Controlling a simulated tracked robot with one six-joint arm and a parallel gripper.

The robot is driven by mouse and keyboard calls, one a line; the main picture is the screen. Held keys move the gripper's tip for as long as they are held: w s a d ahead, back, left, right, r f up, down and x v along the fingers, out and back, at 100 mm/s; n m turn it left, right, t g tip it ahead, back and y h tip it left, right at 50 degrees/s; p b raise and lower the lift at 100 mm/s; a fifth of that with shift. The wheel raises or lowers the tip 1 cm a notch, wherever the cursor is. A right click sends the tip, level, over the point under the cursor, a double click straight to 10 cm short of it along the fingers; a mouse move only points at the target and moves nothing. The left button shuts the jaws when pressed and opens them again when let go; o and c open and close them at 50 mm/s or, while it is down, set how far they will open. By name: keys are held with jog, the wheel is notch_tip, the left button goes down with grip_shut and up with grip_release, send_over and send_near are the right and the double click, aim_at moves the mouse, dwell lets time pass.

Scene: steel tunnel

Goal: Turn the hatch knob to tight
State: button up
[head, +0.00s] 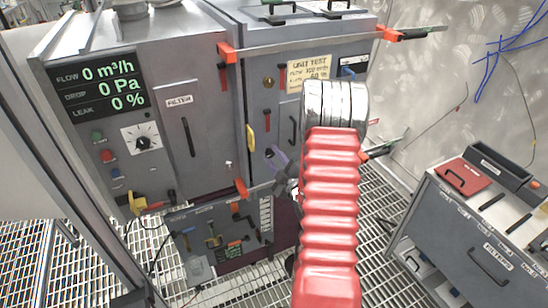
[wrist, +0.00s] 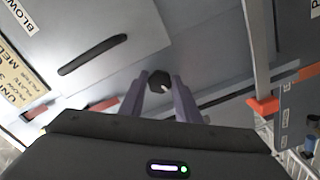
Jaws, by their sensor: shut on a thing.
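The hatch knob (wrist: 160,82) is a small dark faceted knob on a grey panel in the wrist view. My gripper (wrist: 159,80) has its two purple-grey fingers on either side of it, closed on it. In the head view my gripper (head: 275,157) reaches the lower part of the right grey cabinet's front (head: 262,115). The knob is hidden there behind the fingers and wrist. My red ribbed arm covers part of that front. I cannot read the knob's turn angle.
A display (head: 102,86) reads flow 0 m³/h, drop 0 Pa, leak 0 %. Clamp bars with red ends (head: 227,53) cross the cabinet above and below. A yellow handle (head: 250,138) is left of my gripper. A grey drawer cabinet (head: 480,235) stands right; grating floor lies between.

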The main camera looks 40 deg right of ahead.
jog(key=m, duration=0.7)
jog(key=shift+s+f+m, duration=0.1)
jog(key=shift+f+m, duration=0.2)
jog(key=shift+f, duration=0.05)
jog(key=m, duration=0.6)
jog(key=shift+a, duration=0.1)
jog(key=m, duration=0.4)
jog(key=shift+m, duration=0.4)
jog(key=m, duration=0.3)
jog(key=shift+m, duration=0.4)
jog(key=o, duration=1)
jog(key=shift+r, duration=0.2)
jog(key=shift+o, duration=0.2)
jog(key=shift+a, duration=0.1)
